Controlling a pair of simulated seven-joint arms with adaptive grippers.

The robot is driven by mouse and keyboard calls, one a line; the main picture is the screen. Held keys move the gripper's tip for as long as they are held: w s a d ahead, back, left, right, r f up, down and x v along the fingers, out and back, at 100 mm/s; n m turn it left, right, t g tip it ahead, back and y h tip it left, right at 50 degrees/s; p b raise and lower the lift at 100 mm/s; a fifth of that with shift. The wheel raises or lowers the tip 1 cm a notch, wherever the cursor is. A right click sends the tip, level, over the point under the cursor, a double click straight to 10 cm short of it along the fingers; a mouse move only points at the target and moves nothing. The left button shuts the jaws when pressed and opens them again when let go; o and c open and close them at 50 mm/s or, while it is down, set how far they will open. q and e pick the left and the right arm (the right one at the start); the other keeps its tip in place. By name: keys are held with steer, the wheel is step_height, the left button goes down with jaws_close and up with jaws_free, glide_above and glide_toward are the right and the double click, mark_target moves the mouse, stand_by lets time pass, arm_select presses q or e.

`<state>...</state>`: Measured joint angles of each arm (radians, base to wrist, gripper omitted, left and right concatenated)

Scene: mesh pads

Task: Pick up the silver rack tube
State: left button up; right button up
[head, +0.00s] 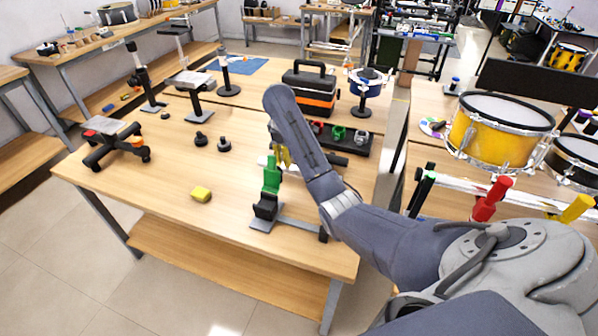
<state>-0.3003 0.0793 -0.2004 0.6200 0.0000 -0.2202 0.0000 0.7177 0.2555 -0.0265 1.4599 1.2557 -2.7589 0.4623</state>
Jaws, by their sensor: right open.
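A long silver tube (508,192) lies along the right-hand table, in front of the yellow drum, with red, yellow and green-and-black fittings near it. My right arm enters from the lower right and bends over the middle table. My right gripper (279,150) points down at the end of it, open, partly hidden behind my own forearm. It is above and beside a green clamp (271,175) on a black and grey stand, well left of the silver tube. A short grey bar (300,227) runs from that stand. My left gripper is out of view.
A yellow drum (500,130) stands on the right table. The front left of the middle table is mostly clear.

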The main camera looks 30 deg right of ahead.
mark_target(292, 169)
steer(key=shift+x, duration=5.05)
steer(key=shift+d, duration=0.1)
steer(key=shift+c, duration=0.2)
jaws_close()
